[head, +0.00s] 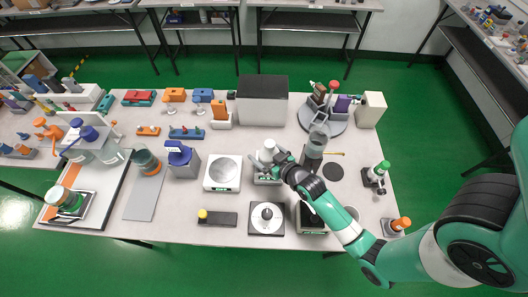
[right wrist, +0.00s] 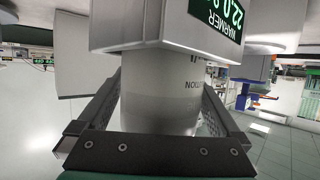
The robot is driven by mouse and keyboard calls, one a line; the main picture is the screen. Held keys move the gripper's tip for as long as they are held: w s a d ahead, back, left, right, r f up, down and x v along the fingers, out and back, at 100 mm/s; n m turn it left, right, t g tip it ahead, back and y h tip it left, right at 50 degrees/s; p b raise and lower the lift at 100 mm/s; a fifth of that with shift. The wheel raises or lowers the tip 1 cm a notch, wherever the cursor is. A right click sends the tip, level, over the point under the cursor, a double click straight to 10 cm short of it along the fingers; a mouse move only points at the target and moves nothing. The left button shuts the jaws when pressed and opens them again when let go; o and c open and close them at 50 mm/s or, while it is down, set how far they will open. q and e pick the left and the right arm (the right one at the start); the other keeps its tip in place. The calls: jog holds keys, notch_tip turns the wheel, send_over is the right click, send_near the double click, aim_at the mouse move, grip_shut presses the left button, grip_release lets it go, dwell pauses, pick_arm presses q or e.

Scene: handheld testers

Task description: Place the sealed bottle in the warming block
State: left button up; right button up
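The sealed bottle (head: 267,146) is white and stands upright at the warming block in the head view. The warming block (head: 268,180) is a pale box with a green display. In the right wrist view, which is upside down, the block (right wrist: 145,28) covers the bottle's lower end. I cannot tell whether the bottle is fully seated. The bottle's body (right wrist: 160,100) lies between the fingers of my right gripper (head: 281,160), which appear closed on its sides. My left gripper is not in view.
A white balance (head: 222,173) stands left of the block, and a grey-topped bottle (head: 314,147) stands close on the right. A stirrer plate (head: 266,228) is in front. A large grey box (head: 262,105) stands behind. Bare table lies between the front devices.

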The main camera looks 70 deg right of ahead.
jog(key=shift+s+a+r, duration=0.1)
jog(key=shift+s+r, duration=0.05)
jog(key=shift+r, duration=0.15)
jog(key=p+v, duration=0.3)
jog(key=v, duration=0.8)
jog(key=shift+s, duration=0.25)
